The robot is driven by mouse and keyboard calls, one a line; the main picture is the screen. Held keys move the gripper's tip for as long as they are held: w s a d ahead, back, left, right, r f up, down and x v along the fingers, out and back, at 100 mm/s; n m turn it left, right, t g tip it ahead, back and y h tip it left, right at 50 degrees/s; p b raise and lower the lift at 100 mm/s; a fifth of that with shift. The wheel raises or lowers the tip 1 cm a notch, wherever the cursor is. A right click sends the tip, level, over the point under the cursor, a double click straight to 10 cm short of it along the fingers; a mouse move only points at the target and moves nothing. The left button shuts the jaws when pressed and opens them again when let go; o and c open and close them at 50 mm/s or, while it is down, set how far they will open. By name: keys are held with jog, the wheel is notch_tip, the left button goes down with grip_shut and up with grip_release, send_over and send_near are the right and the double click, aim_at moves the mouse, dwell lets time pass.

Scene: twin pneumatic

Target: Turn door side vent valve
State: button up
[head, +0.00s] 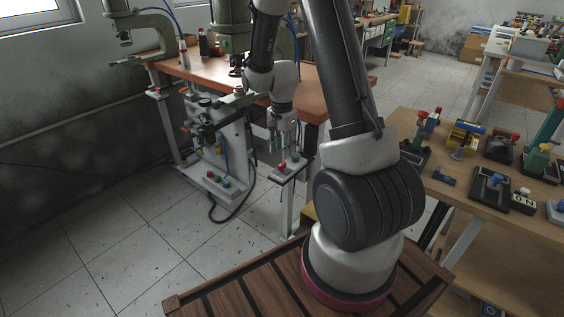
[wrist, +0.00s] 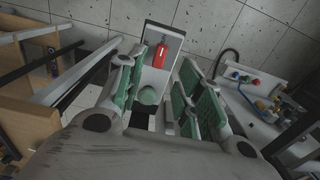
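My gripper (head: 284,132) points down over a small white stand (head: 289,174) beside the orange-topped bench. In the wrist view my gripper (wrist: 162,62) is open, its green-padded fingers apart with nothing held. Between and beyond the fingers are a red part (wrist: 154,49) and a round green knob (wrist: 150,95) on the stand. In the head view the red knob (head: 282,167) and green knob (head: 295,157) are small. A white panel (wrist: 258,92) with blue, red and yellow fittings shows at right in the wrist view. I cannot tell which part is the door side vent valve.
The bench (head: 187,67) carries green presses close behind my gripper. The pneumatic panel (head: 237,148) stands to its left, with a black hose (head: 222,218) hanging low. A wooden table (head: 450,190) with several devices is at right. The tiled floor at left is clear.

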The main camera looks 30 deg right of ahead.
aim_at(282, 164)
notch_tip(282, 164, down, 6)
dwell(0.4)
grip_shut()
